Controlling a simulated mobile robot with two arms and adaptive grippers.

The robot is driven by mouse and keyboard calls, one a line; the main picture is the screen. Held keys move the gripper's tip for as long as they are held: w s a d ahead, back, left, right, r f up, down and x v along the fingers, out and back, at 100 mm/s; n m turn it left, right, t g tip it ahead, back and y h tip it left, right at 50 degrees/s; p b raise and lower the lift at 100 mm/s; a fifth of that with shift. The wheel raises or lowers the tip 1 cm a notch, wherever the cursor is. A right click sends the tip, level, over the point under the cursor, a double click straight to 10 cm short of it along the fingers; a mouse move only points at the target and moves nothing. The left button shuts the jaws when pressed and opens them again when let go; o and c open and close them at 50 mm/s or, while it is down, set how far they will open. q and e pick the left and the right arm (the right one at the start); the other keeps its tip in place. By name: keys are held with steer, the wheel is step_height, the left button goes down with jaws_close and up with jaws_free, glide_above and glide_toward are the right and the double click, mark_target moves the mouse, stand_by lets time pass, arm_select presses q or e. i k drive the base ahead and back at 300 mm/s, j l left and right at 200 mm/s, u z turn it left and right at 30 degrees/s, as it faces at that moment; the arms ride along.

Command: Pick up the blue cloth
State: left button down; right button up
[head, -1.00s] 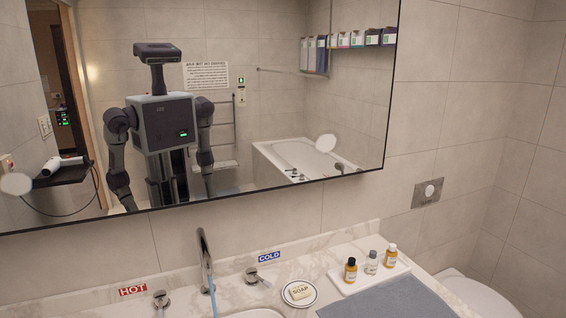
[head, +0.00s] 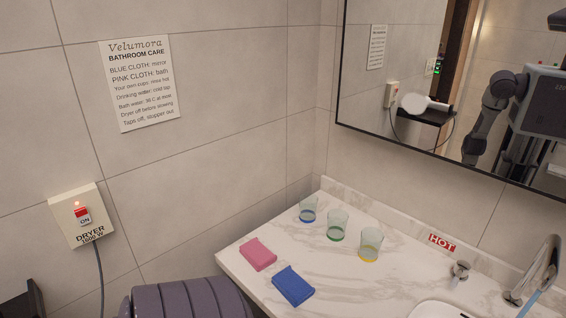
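The blue cloth (head: 292,286) lies folded flat near the front edge of the marble counter, at the lower middle of the head view. A folded pink cloth (head: 258,254) lies just behind it and to the left, with a small gap between them. Neither of my grippers shows directly. The mirror shows part of my body and one arm at the right, but I cannot make out a gripper there.
Three glasses with blue, green and yellow bases (head: 308,211) (head: 337,227) (head: 370,246) stand behind the cloths. The tap (head: 543,266) and basin are at right. A ribbed purple-grey object (head: 188,300) is at the bottom left. A dryer switch box (head: 82,215) hangs on the wall.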

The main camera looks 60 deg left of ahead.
mark_target(294, 288)
steer(key=u, duration=1.85)
